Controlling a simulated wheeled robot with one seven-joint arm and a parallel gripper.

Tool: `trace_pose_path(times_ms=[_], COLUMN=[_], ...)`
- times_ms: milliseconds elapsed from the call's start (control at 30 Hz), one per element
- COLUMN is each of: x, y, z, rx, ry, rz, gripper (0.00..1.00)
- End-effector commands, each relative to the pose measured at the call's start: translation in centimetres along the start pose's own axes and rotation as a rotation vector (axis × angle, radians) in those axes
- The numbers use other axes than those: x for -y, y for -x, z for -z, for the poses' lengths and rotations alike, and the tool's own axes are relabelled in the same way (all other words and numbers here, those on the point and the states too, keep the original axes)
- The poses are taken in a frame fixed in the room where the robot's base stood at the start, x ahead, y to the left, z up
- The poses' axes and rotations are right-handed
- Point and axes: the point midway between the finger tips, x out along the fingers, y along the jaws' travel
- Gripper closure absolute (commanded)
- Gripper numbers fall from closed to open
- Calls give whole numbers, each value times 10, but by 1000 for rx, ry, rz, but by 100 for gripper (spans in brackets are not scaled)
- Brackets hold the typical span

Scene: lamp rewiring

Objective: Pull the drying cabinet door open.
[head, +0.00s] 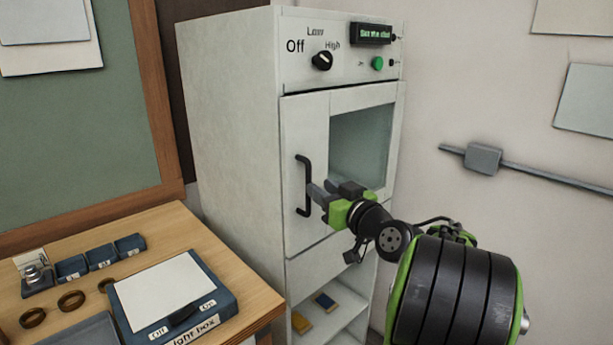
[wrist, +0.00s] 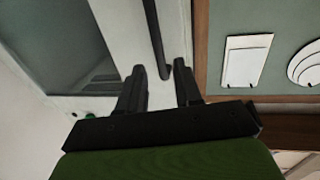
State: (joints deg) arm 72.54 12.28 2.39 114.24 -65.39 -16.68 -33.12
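The drying cabinet (head: 230,120) is a tall white unit. Its door (head: 305,125) has a glass window and looks shut. A black vertical bar handle (head: 302,172) is on the door's left side. My gripper (head: 331,190) is in front of the door beside the handle, with its fingers apart. In the wrist view, my gripper (wrist: 158,74) is open, and the end of the handle (wrist: 155,38) shows between the two fingertips. I see no finger clearly touching it; exact depth is hard to tell.
A wooden bench (head: 225,263) with a light box (head: 205,290) stands left of the cabinet. Open shelves (head: 335,322) under the door hold small yellow and blue items. A wall rail (head: 545,174) runs at right. A knob (head: 322,61) and green button (head: 377,63) sit above the door.

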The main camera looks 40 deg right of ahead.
Motion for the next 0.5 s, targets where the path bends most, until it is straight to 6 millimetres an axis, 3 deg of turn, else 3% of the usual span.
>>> trace_pose_path(times_ms=[200,333,500], x=[1,0,0], y=[-49,-64,-67], z=[1,0,0], rx=[0,1,0], ry=[0,-1,0], rz=[3,0,-1], gripper=[66,66,66])
